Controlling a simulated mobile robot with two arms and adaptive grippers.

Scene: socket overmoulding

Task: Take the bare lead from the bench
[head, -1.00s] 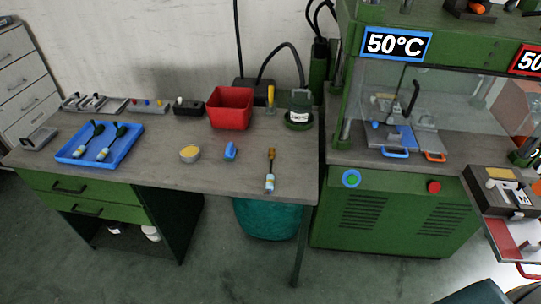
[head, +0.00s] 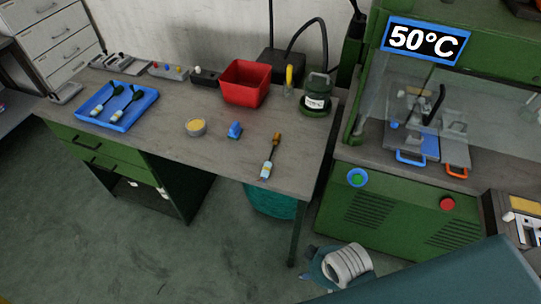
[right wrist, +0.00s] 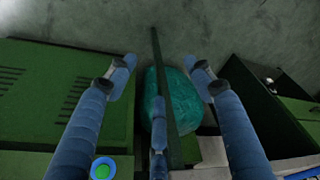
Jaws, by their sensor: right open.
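A lead (head: 268,158) with a brown tip and a pale blue-and-white end lies on the bench (head: 165,120), near its front right edge. Two other leads with dark green heads lie in the blue tray (head: 151,97) at the bench's left. My right gripper (right wrist: 160,64) shows in the right wrist view with its blue fingers spread and nothing between them. It faces the floor area by the teal bin (right wrist: 180,100) and the dark bench leg. The lead cannot be made out in that view. My left gripper is in no view.
The green press (head: 400,205) is to the right. Bare bench surrounds the lead.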

